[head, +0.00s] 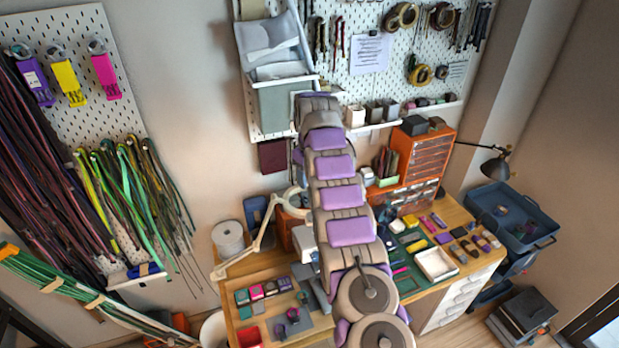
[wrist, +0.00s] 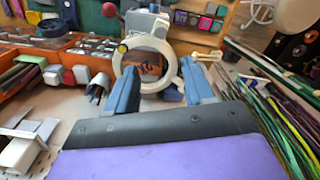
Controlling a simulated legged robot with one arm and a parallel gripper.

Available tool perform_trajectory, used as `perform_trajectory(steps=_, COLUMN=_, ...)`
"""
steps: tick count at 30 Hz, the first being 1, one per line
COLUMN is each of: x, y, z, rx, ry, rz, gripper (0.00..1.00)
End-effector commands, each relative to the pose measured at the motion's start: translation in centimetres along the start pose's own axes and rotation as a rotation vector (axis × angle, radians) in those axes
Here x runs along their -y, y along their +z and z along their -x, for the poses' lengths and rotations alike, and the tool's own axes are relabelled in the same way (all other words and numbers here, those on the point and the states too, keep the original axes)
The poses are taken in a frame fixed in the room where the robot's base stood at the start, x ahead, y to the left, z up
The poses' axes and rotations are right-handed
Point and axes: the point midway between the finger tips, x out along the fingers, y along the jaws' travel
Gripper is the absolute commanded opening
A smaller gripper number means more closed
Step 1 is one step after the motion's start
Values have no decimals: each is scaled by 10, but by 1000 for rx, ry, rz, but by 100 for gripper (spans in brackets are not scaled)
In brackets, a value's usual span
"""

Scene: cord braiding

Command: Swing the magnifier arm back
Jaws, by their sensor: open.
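The magnifier is a cream ring on a jointed cream arm (head: 250,245). In the head view its ring (head: 292,197) stands over the desk, just left of my arm and partly hidden by it. In the wrist view the ring (wrist: 177,72) is straight ahead, with a brown and orange patch showing through it. My gripper (wrist: 158,66) is open. Its two blue fingers frame the ring, one on each side in the picture. I cannot tell whether they touch it. In the head view my own arm hides the gripper.
A white paper roll (head: 228,238) stands left of the magnifier arm. An orange drawer cabinet (head: 425,160) is right of my arm. Green and dark cords (head: 130,190) hang on the left wall and show close at the right of the wrist view. A white tray (head: 437,264) lies on the desk.

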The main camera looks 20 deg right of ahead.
Motion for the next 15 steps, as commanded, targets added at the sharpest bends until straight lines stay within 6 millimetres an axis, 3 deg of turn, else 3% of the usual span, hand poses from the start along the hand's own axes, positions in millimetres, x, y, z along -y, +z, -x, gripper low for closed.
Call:
perform_trajectory(steps=6, x=0, y=0, z=18, rx=0, ry=0, rz=1, gripper=53)
perform_trajectory(steps=15, x=0, y=0, z=21, rx=0, ry=0, rz=1, gripper=53)
